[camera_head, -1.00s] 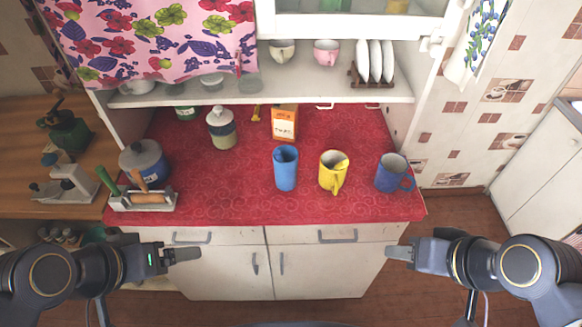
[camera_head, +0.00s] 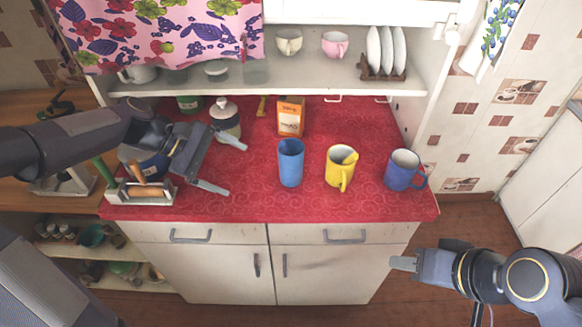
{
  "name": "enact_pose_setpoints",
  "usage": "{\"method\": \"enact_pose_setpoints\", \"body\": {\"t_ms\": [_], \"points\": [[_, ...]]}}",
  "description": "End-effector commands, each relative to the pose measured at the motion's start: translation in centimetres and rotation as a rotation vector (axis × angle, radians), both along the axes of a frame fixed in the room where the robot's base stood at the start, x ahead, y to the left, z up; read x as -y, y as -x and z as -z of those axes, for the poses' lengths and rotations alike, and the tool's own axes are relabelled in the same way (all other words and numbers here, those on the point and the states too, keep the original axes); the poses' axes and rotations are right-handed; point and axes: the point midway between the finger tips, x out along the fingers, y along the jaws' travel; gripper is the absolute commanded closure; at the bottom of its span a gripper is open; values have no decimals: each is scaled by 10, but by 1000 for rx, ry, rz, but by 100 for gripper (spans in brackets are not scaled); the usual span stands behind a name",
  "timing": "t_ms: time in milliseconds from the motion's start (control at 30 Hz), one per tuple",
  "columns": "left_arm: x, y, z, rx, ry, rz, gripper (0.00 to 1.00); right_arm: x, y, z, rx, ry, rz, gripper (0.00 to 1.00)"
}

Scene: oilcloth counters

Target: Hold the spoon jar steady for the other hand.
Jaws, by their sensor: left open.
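A tall blue handleless jar (camera_head: 290,164) stands upright on the red oilcloth counter (camera_head: 258,207), near the middle; I take it for the spoon jar. No spoons show in it. My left gripper (camera_head: 236,169) is open and empty, over the counter to the left of the jar. Its two fingers are spread and point right toward the jar, apart from it. My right gripper (camera_head: 404,263) is out in front of the counter at the lower right, away from the jar; its finger opening cannot be made out.
A yellow mug (camera_head: 339,168) stands close right of the jar, with a blue mug (camera_head: 403,171) further right. An orange carton (camera_head: 291,117) is behind it. A lidded canister (camera_head: 226,119) and a tool caddy (camera_head: 142,192) are near my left arm.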

Motion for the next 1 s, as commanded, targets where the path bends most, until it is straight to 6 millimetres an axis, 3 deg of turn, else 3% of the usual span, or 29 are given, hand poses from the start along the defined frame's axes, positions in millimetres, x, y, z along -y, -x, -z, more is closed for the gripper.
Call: {"method": "enact_pose_setpoints", "body": {"t_ms": [33, 200, 400, 667, 1000], "points": [[6, -17, 20, -72, 57, -30, 13, 0, 0, 8, 0, 0, 0, 60], [21, -61, 59, -289, 227, -135, 13, 0, 0, 18, 0, 0, 0, 60], [30, -91, 92, -463, 365, -212, 13, 0, 0, 25, 0, 0, 0, 60], [39, -101, 106, -523, 413, -236, 13, 0, 0, 30, 0, 0, 0, 60], [83, -100, 121, -523, 411, -233, 13, 0, 0, 51, 0, 0, 0, 60]]}}
